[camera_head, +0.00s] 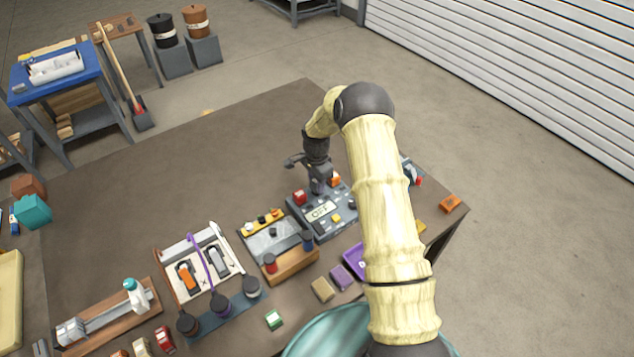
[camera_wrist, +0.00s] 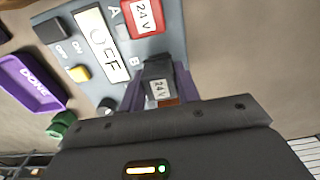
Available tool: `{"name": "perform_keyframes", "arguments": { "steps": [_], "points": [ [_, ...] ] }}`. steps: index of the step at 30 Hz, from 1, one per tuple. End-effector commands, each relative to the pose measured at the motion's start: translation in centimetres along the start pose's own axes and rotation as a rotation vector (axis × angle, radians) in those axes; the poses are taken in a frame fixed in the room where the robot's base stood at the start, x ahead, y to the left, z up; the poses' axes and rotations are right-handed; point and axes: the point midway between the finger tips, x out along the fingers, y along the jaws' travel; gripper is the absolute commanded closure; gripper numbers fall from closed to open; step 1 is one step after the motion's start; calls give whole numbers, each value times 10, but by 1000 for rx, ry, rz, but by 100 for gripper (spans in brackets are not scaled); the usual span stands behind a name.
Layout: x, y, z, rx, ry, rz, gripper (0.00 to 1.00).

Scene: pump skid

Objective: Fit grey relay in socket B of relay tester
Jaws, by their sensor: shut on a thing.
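The grey relay (camera_wrist: 158,72), with a white 24V label, is between the fingers of my gripper (camera_wrist: 160,88) in the wrist view. My gripper is shut on it, right beside the letter B on the relay tester (camera_wrist: 98,88). The relay and fingers cover socket B, so I cannot tell whether the relay is seated or just above it. A red relay (camera_wrist: 143,16), also marked 24V, sits by the letter A. The tester's display reads OFF. In the head view my gripper (camera_head: 318,186) is over the tester (camera_head: 336,231), and the grey relay cannot be made out.
A purple DONE tray (camera_wrist: 30,83) lies beside the tester. An orange block (camera_head: 450,203) lies near the table's right edge. A tray with an orange and a grey tool (camera_head: 200,265) stands left. The table (camera_head: 180,185) behind the tester is mostly clear.

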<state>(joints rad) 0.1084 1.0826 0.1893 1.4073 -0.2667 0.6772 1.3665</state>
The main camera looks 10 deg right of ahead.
Motion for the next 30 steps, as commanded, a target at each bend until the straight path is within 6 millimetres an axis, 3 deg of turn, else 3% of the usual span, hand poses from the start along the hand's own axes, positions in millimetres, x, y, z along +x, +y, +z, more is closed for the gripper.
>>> {"name": "perform_keyframes", "arguments": {
  "steps": [30],
  "points": [
    [13, 0, -2, 3, 1, 0, 86]
  ]
}}
